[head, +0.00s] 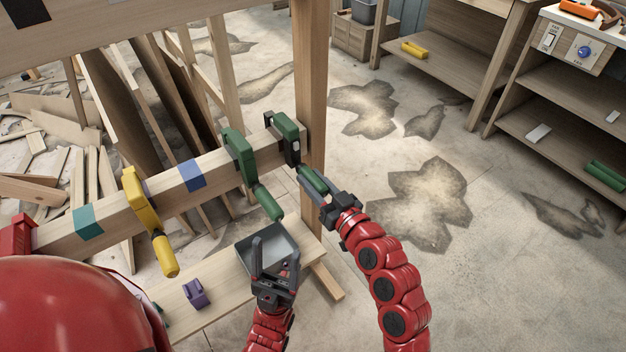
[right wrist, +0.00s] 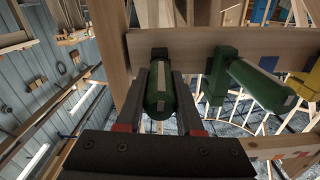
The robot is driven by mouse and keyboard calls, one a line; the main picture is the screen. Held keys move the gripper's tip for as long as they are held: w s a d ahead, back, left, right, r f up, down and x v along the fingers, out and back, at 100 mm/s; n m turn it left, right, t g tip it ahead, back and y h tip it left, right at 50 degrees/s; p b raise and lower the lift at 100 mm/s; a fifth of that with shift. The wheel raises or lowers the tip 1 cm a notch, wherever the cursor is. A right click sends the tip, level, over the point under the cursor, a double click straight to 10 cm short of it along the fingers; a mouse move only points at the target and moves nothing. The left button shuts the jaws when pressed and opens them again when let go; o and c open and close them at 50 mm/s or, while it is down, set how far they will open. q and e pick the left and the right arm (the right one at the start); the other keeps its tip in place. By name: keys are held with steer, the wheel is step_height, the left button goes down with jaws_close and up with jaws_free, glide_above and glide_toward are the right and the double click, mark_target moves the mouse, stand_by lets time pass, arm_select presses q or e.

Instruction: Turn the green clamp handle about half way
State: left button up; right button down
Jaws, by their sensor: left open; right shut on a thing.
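A green clamp (head: 287,138) with a dark jaw sits on the wooden beam (head: 215,165), close to the upright post. Its green handle (head: 314,182) slants down to the right. My right gripper (head: 313,190) is shut on this handle. In the right wrist view the handle (right wrist: 159,92) lies between the two fingers (right wrist: 165,78). A second green clamp (head: 238,150) is to the left on the beam, with its handle (head: 268,203) hanging down free; that handle also shows in the right wrist view (right wrist: 262,88). My left gripper (head: 273,252) is open, over a grey tray.
The grey tray (head: 247,246) stands on a lower plank with a purple block (head: 195,293). A yellow clamp (head: 143,203) and a red one (head: 17,236) are farther left on the beam. The post (head: 311,95) rises beside the gripped clamp. The floor to the right is open.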

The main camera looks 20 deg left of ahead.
steer(key=m+p, duration=0.1)
steer(key=m, duration=0.3)
steer(key=m+p, duration=0.1)
steer(key=m, duration=0.3)
steer(key=shift+r, duration=0.15)
steer(key=m+p, duration=0.3)
steer(key=m, duration=0.3)
steer(key=shift+m+p, duration=0.65)
steer(key=shift+m, duration=0.45)
steer(key=c, duration=0.5)
jaws_free()
steer(key=shift+c, duration=0.2)
steer(key=shift+s+d, duration=0.1)
